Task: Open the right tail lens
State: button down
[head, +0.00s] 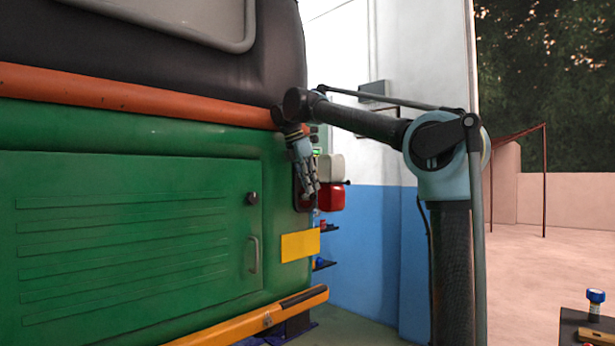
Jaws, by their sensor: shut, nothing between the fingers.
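The green rickshaw (130,200) fills the left of the head view, seen from behind. A dark reddish tail lamp (301,201) sits upright on its right rear corner, above a yellow plate (300,245). My gripper (312,189) hangs down in front of this lamp and covers much of it. Its fingers are shut and hold nothing. The fingertips are close to the lamp, but I cannot tell whether they touch it. The lens is too hidden to show whether it stands open or closed.
A red box (331,197) and a white box (330,168) show just right of the lamp, by the blue-and-white wall (375,240). An orange bumper bar (255,319) crosses below. A dark table (575,325) with a blue-capped item (596,299) stands at lower right. Open floor lies beyond.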

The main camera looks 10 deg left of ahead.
aim_at(334, 183)
jog(key=w+d, duration=0.1)
jog(key=d, duration=0.1)
jog(key=w+d+f, duration=0.1)
jog(key=shift+w+d+f, duration=0.2)
jog(key=shift+w+d, duration=0.1)
jog(key=shift+d, duration=0.05)
jog(key=shift+a, duration=0.15)
